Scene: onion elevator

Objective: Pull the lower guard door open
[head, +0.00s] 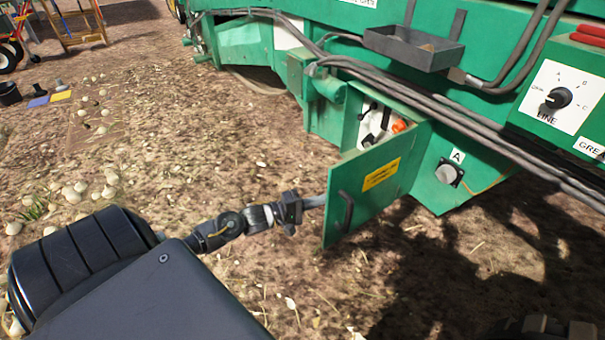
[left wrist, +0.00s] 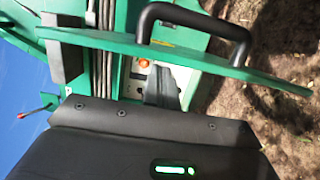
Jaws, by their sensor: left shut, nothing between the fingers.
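The lower guard door (head: 372,200) is a green panel with a yellow label and a black handle (head: 346,212). It stands swung out from the green machine, with the opening behind it showing. My left gripper (head: 316,201) is shut and empty at the door's free edge, not on the handle. In the left wrist view the gripper's fingers (left wrist: 160,86) lie on the inner side of the door (left wrist: 190,58), opposite the handle (left wrist: 193,18). Whether they touch the panel I cannot tell.
Inside the opening an orange part (head: 399,126) shows. Cables run along the machine above the door. A grey tray (head: 412,48) and a dial panel (head: 560,98) are higher up. The ground left of the door is open, with scattered onions (head: 75,192).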

